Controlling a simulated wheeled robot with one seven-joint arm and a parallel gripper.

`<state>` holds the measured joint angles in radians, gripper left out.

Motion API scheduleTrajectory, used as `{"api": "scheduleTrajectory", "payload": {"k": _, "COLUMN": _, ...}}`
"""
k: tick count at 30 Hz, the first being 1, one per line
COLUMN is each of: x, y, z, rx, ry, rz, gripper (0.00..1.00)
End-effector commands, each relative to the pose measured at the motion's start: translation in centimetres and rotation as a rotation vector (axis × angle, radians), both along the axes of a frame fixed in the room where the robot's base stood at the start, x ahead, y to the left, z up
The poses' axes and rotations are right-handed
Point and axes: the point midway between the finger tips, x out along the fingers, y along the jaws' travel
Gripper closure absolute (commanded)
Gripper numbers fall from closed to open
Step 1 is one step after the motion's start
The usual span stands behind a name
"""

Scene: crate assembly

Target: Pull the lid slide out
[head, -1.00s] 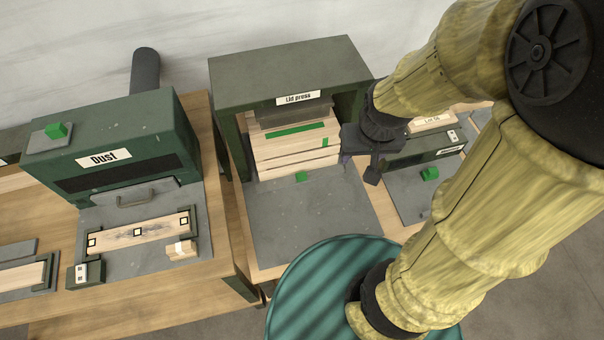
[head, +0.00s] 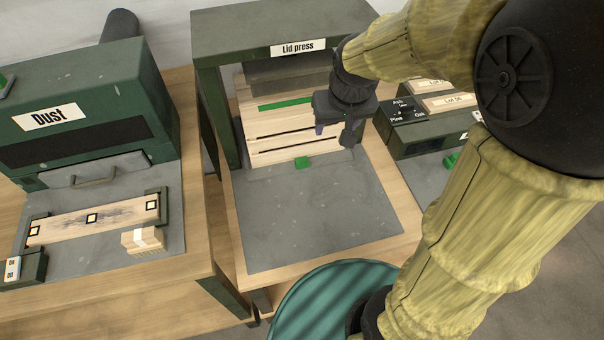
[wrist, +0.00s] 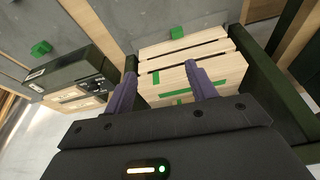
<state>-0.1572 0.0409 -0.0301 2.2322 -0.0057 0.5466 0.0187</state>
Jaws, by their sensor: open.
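The lid press (head: 215,88) is a dark green frame with a slatted wooden crate (head: 270,122) standing inside it. A small green block (head: 302,162) sits at the crate's front foot, at the back of the grey plate (head: 315,220); it also shows in the wrist view (wrist: 176,32). I cannot tell which part is the lid slide. My gripper (head: 333,136) is open and empty, above the plate near the crate's front right side. In the wrist view its purple fingers (wrist: 160,64) overlap the crate (wrist: 185,50), and I see no contact with the green block.
The press's green posts flank the crate. A dark green box (head: 440,135) with wood selector marks and lot labels stands to the right, with another green block (head: 451,162) before it. The Dust machine (head: 95,105) stands left. The plate's front is clear.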

Motion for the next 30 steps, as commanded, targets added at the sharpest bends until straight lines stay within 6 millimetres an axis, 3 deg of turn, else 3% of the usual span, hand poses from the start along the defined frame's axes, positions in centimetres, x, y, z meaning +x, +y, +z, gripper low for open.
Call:
{"api": "scheduleTrajectory", "payload": {"k": 1, "x": 0.5, "y": 0.5, "z": -2.3, "rx": 0.001, "ry": -0.008, "rz": 0.009, "gripper": 0.44}}
{"api": "scheduleTrajectory", "payload": {"k": 15, "x": 4.1, "y": 3.9, "z": -9.7, "rx": 0.008, "ry": -0.056, "rz": 0.068, "gripper": 0.44}}
{"api": "scheduleTrajectory", "payload": {"k": 20, "x": 4.8, "y": 4.8, "z": -10.8, "rx": 0.01, "ry": -0.068, "rz": 0.082, "gripper": 0.44}}
{"api": "scheduleTrajectory", "payload": {"k": 30, "x": 4.9, "y": 5.0, "z": -10.5, "rx": 0.011, "ry": -0.07, "rz": 0.086, "gripper": 0.44}}
